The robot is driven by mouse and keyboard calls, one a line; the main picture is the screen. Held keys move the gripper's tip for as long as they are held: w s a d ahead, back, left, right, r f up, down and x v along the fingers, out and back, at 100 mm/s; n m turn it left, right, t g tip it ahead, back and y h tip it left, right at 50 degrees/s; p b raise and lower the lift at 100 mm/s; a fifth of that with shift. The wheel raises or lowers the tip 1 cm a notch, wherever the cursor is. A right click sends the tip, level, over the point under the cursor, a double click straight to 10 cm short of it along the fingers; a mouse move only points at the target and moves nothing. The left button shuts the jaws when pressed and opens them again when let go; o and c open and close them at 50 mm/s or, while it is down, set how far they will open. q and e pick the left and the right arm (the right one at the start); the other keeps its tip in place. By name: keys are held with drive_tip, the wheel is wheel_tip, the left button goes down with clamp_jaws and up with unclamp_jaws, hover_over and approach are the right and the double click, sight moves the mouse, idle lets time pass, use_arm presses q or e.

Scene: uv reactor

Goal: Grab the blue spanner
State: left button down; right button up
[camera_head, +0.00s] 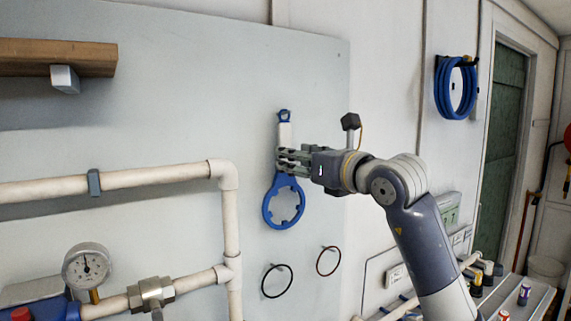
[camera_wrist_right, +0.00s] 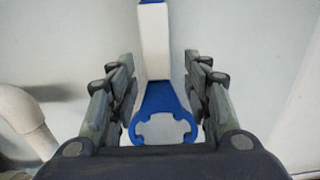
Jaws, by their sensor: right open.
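The blue spanner (camera_head: 284,203) hangs upright on the grey wall panel, with a large notched ring at the bottom, a white handle and a small blue eye at the top. My right gripper (camera_head: 283,160) comes in from the right at the lower part of the handle. In the right wrist view the spanner's white handle (camera_wrist_right: 154,45) runs between the two open fingers of the gripper (camera_wrist_right: 160,90), with a visible gap on the right side and a narrower one on the left. The ring's upper part shows below; its lower edge is hidden by the gripper body. My left gripper is not in view.
Two thin rings, one black (camera_head: 277,281) and one brown (camera_head: 328,261), hang below the spanner. White pipes (camera_head: 228,215) with a gauge (camera_head: 86,266) stand left. A wooden shelf (camera_head: 60,57) is upper left. A coiled blue hose (camera_head: 456,88) hangs right.

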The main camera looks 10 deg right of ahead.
drive_tip(key=p+x, duration=0.1)
drive_tip(key=x, duration=0.2)
drive_tip(key=shift+a, duration=0.25)
drive_tip(key=shift+s+d, duration=0.1)
drive_tip(key=shift+d, duration=0.05)
drive_tip(key=shift+c, duration=0.6)
drive_tip(key=shift+s, duration=0.1)
drive_tip(key=c, duration=0.9)
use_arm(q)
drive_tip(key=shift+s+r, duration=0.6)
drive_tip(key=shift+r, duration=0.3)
use_arm(e)
clamp_jaws()
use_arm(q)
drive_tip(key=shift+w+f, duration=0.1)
